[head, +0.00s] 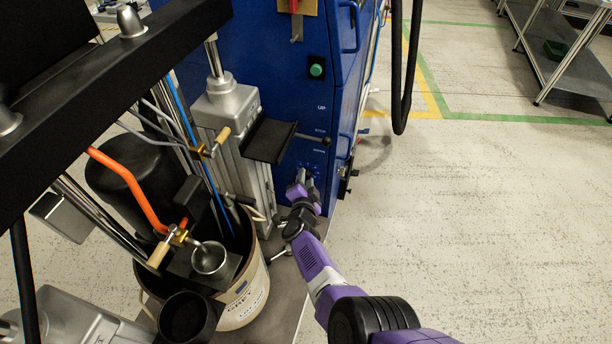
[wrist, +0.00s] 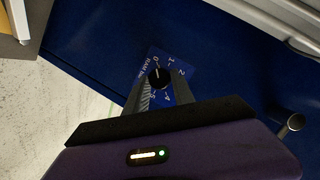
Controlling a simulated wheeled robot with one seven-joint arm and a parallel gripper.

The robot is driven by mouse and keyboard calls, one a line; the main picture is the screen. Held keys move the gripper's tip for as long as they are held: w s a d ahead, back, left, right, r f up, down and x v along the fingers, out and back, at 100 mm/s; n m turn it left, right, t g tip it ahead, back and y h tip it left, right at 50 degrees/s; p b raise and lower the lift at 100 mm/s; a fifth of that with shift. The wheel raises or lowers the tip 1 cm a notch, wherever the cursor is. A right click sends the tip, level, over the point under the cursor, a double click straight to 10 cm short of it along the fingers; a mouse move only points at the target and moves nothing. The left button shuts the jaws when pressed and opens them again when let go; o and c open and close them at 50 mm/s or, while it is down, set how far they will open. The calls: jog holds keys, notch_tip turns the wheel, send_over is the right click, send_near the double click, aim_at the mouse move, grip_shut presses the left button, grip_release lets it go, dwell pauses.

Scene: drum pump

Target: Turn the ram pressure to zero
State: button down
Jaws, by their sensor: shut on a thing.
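The ram pressure knob (wrist: 160,76) is small, round and black. It sits on a blue dial plate (wrist: 183,66) marked RAM, with numbers around it including 0, 1, 2 and 4. A faint light mark on the knob seems to point toward the 0 side, but it is too small to read exactly. My gripper (wrist: 158,86) is shut on the knob, one finger on each side, partly covering the lower dial. In the head view my gripper (head: 303,178) reaches the lower front of the blue cabinet (head: 290,85) and hides the knob.
A lever (head: 312,137) and black shelf (head: 269,141) stick out above my gripper. A drum (head: 249,303) with an orange hose (head: 130,187) stands left of my arm. A black cable (head: 398,70) hangs at the right.

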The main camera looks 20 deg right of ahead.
jog(key=shift+a+n, duration=0.1)
jog(key=shift+n, duration=0.3)
dwell(0.3)
jog(key=c, duration=1.1)
grip_release()
jog(key=shift+p+v, duration=3.55)
jog(key=shift+v, duration=0.25)
jog(key=shift+a, duration=0.1)
